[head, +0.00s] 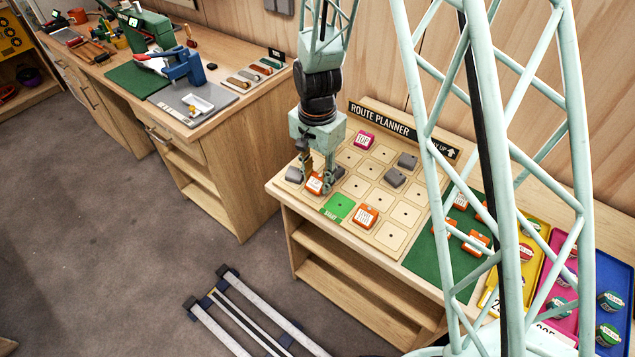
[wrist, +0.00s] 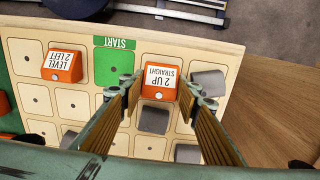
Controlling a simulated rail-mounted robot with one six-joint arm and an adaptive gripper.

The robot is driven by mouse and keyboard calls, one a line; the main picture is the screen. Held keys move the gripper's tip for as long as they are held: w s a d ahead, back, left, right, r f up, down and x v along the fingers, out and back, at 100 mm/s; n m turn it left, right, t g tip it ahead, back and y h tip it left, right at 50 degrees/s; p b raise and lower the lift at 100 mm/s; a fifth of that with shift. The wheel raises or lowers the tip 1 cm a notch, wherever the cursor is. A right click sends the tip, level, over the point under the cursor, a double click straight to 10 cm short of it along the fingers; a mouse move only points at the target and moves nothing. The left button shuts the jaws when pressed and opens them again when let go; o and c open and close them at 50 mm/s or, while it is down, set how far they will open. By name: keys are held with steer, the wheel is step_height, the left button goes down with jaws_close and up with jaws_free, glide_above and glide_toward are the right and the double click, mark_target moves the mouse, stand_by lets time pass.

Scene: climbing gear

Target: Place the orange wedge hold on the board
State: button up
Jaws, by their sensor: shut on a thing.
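The orange wedge hold (head: 314,184), labelled "2 UP STRAIGHT" in the wrist view (wrist: 159,80), is between the fingers of my gripper (head: 322,184). My gripper (wrist: 163,92) is shut on it. It is at the board's front-edge row, beside the green START square (head: 338,207). I cannot tell whether its base touches the board (head: 388,236). Another orange hold (head: 366,215), labelled "LEVEL 2 LEFT" in the wrist view (wrist: 63,66), sits on the other side of START. My fingers partly hide the held wedge in the head view.
Grey blocks (head: 395,177) and a pink TOP hold (head: 364,140) sit on other squares. One grey block (wrist: 208,84) is close beside my gripper. More orange holds (head: 476,242) lie on a green mat at right. Several bare squares are free.

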mark_target(318, 179)
steer(key=shift+f, duration=0.75)
steer(key=shift+f, duration=0.15)
steer(key=o, duration=0.6)
steer(key=shift+c, duration=0.2)
steer(key=shift+r, duration=0.2)
step_height(318, 179, up, 11)
steer(key=shift+f+p, duration=0.1)
steer(key=shift+p, duration=0.4)
steer(key=shift+r, duration=0.55)
